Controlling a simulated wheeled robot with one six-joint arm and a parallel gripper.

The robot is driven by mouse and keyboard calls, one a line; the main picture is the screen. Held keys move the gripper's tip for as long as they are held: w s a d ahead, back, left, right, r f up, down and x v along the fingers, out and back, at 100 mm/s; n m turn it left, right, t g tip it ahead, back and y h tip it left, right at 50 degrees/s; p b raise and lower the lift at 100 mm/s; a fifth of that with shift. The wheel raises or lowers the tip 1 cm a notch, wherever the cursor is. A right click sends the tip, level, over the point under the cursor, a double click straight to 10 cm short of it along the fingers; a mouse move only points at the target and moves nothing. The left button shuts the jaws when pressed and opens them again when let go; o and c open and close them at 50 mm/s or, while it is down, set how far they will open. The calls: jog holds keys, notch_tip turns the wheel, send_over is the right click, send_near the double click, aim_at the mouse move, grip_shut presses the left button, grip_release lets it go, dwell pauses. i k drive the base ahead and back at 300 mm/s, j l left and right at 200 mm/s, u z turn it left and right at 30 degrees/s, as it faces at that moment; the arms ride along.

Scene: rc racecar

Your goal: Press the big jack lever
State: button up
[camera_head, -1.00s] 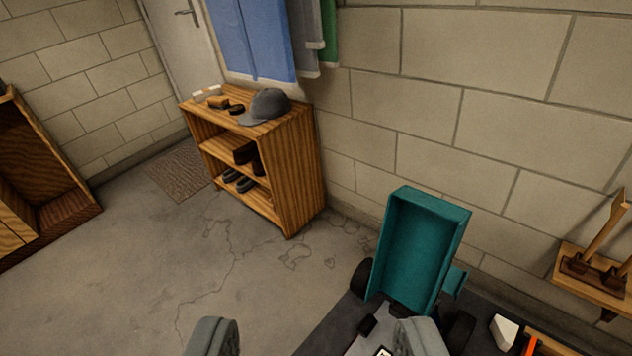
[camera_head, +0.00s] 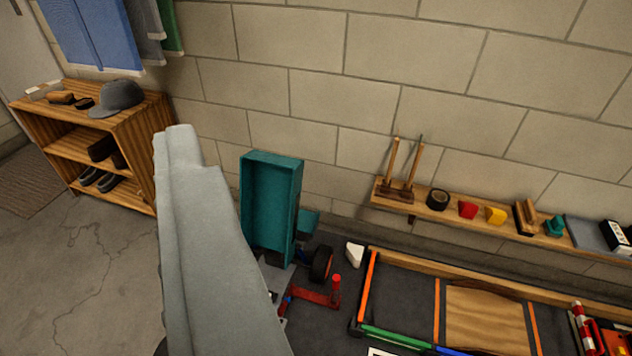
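A red bar with an upright red knob (camera_head: 320,296) lies low in the middle, beside a black wheel; it may be the jack lever, but I cannot tell for sure. Its left end is partly hidden behind a large grey part of my gripper (camera_head: 190,160). This grey part fills the centre-left, close to the camera and apart from the bar as far as I can see. Whether the fingers are open or shut does not show. A teal open box (camera_head: 270,212) stands upright just behind the red bar.
A wooden wall shelf (camera_head: 392,198) holds tools, tape and small coloured blocks at right. Below it lies a dark bench area with an orange strip (camera_head: 368,290), a wooden panel (camera_head: 485,320) and a red-and-white item (camera_head: 580,328). A shoe rack (camera_head: 135,130) stands left; the floor (camera_head: 90,270) there is clear.

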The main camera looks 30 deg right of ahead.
aim_at(337, 278)
jog(key=k+l+z, duration=0.45)
jog(key=k+l, duration=0.25)
jog(key=k, duration=0.15)
